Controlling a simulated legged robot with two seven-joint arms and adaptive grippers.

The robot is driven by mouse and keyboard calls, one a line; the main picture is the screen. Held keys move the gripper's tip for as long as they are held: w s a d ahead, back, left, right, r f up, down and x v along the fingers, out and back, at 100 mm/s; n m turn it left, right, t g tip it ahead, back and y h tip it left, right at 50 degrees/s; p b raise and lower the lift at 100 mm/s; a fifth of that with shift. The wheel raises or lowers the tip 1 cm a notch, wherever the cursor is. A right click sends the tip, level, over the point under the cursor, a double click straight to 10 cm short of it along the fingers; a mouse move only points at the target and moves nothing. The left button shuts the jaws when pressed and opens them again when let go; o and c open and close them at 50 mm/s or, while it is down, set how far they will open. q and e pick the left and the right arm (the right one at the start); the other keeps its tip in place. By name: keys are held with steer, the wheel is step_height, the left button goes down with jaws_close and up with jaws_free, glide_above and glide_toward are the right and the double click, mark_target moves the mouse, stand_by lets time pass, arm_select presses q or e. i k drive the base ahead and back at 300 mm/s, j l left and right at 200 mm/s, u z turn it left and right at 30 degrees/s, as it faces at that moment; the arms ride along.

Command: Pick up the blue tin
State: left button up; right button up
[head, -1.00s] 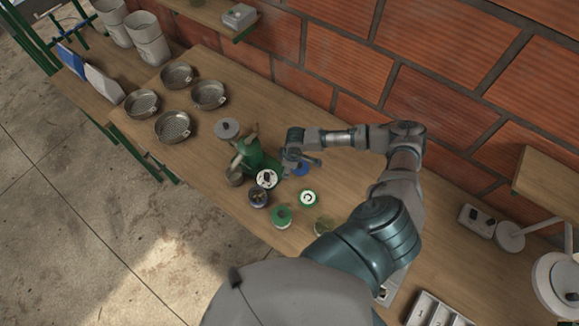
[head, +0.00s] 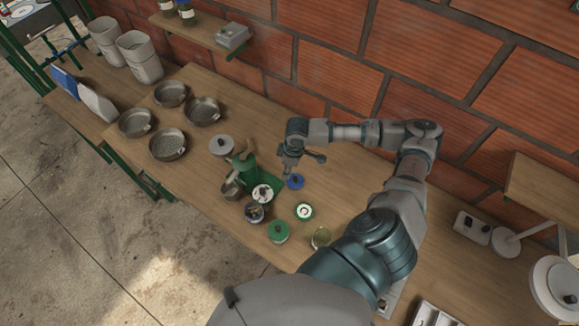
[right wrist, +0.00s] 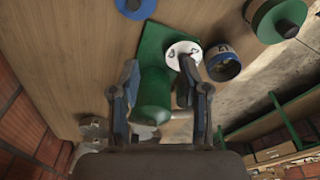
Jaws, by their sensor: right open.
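The blue tin (head: 296,182) stands on the wooden table (head: 350,190) in the head view, just right of a green hand-cranked machine (head: 243,168). In the right wrist view, part of the blue tin (right wrist: 135,7) shows at the top edge, beyond the fingertips. My right gripper (head: 303,162) is open and empty, held above the table just behind the blue tin in the head view. In the right wrist view its spread fingers (right wrist: 160,78) have the machine's green body behind the gap between them. I see no contact with the tin. My left gripper is not in view.
A brick wall (head: 420,60) stands behind.

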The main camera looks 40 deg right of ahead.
mark_target(253, 210)
steer(key=k+j, duration=0.75)
steer(key=j, duration=0.25)
steer(key=k+j, duration=0.4)
steer(key=j, duration=0.1)
